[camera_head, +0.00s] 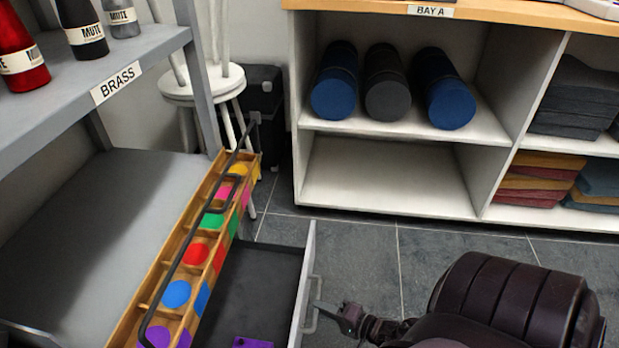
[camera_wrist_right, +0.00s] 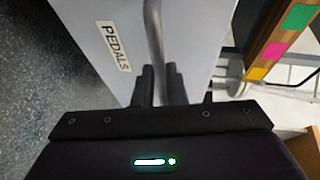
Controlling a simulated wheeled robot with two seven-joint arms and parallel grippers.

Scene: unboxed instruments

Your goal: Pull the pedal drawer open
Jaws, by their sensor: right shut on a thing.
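The pedal drawer (camera_head: 258,282) is pulled out from under the grey shelf in the head view, its dark inside showing. A purple piece (camera_head: 253,342) lies in it near the bottom edge of the picture. The drawer's grey front (camera_wrist_right: 92,30) carries a PEDALS label (camera_wrist_right: 117,47) in the right wrist view. My right gripper (camera_head: 325,308) is shut on the bar handle (camera_wrist_right: 154,35), which passes between its fingers (camera_wrist_right: 158,85). My left gripper is not in view.
A wooden rack (camera_head: 162,275) with coloured discs and a dark rail stands left of the drawer, by the grey shelf (camera_head: 85,225). A white stool (camera_head: 205,85) stands behind. The white cabinet (camera_head: 390,180) holds rolls and folded cloths. Tiled floor (camera_head: 370,262) is clear before it.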

